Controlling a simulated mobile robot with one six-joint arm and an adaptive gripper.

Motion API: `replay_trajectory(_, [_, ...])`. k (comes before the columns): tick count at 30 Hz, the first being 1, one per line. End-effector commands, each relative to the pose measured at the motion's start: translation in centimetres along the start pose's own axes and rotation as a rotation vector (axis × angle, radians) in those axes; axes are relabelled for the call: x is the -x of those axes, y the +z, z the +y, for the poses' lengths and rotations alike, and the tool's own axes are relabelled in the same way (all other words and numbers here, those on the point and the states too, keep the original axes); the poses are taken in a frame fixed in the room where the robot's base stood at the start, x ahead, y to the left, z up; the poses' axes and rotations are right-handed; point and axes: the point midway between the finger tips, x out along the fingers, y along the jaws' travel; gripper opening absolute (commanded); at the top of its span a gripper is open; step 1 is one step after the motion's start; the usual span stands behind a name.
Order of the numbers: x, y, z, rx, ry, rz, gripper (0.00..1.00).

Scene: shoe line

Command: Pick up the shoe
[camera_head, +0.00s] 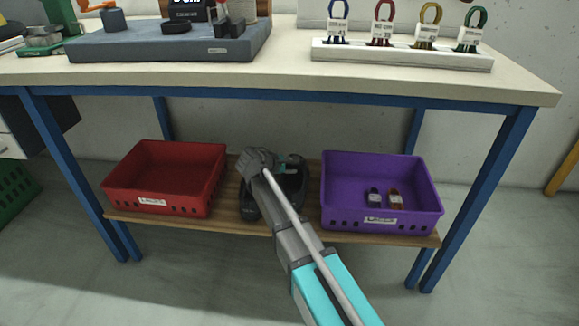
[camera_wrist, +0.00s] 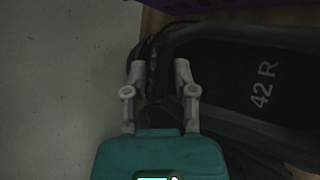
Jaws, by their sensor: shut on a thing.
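A black shoe (camera_head: 249,206) is on the wooden lower shelf, between the red and purple bins, partly covered by my arm. In the wrist view the shoe (camera_wrist: 225,80) fills the right side, and its dark insole is marked "42 R". My gripper (camera_wrist: 159,76) is shut on the shoe's edge, with one finger on each side of it. In the head view only a teal part of my gripper (camera_head: 290,161) shows above the shoe; the fingertips are hidden there. I cannot tell whether the shoe touches the shelf.
A red bin (camera_head: 158,208) stands on the left of the shelf. A purple bin (camera_head: 345,216) with small tagged items stands on the right. The tabletop (camera_head: 290,78) and its blue legs frame the shelf. A white rack (camera_head: 400,54) of laces is on top.

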Motion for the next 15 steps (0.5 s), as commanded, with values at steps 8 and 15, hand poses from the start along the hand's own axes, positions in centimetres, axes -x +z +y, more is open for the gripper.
replay_trajectory(8, [1.8, 1.8, 2.3, 0.001, 0.001, -0.001, 0.0])
replay_trajectory(15, [2.6, 2.6, 3.4, 0.001, 0.001, -0.001, 0.0])
